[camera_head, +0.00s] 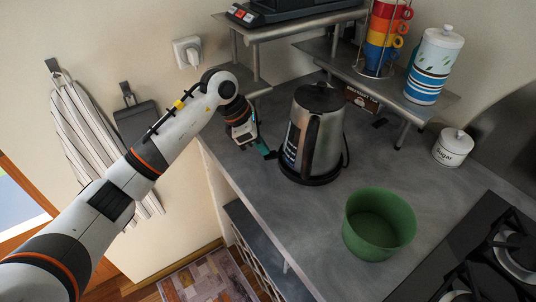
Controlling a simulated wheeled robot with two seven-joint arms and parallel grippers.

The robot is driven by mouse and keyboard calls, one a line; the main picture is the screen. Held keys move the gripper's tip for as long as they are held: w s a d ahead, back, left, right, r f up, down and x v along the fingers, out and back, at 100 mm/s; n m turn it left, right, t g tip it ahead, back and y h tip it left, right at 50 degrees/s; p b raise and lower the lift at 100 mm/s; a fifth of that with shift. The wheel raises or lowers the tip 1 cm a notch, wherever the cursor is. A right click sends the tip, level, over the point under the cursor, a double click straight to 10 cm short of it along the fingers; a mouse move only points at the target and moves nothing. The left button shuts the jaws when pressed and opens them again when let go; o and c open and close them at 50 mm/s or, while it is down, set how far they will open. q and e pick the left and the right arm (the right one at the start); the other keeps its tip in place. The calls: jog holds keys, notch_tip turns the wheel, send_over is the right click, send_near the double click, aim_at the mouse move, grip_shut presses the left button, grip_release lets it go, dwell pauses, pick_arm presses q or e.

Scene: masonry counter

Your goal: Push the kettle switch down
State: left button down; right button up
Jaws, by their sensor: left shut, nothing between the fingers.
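The kettle (328,136) is brushed steel with a black lid and black handle. It stands upright on its dark base (312,178) on the grey counter. The handle faces the front. I cannot make out the switch; it is too small or hidden. My left arm reaches in from the left, and my left gripper (266,150) is shut and empty. Its teal-tipped fingers point down and right, just left of the kettle's lower body. I cannot tell whether they touch it. My right gripper is not in view.
A green bowl (378,226) stands right of the kettle, near the counter's front. A sugar jar (453,147) and a black stove (480,262) are at the right. A raised shelf (432,108) behind holds stacked cups (385,38) and a canister (433,66). A wall socket (188,51) is upper left.

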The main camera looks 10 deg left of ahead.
pick_arm(q)
jog(key=shift+f, duration=0.1)
notch_tip(320, 180, down, 2)
jog(key=shift+f+b, duration=0.1)
jog(key=shift+b, duration=0.95)
jog(key=shift+r, duration=0.25)
jog(key=shift+s+a+r, duration=0.15)
jog(key=shift+a, duration=0.35)
jog(key=shift+s+a+r, duration=0.15)
jog(key=shift+a+r, duration=0.05)
jog(key=shift+a, duration=0.3)
jog(key=shift+s+a+r, duration=0.15)
jog(key=shift+a, duration=0.35)
jog(key=shift+d, duration=0.1)
jog(key=shift+r, duration=0.2)
jog(key=b+v, duration=0.1)
jog(key=v, duration=1)
jog(key=shift+a+r+b, duration=0.25)
jog(key=shift+r+b, duration=0.05)
jog(key=shift+b, duration=0.1)
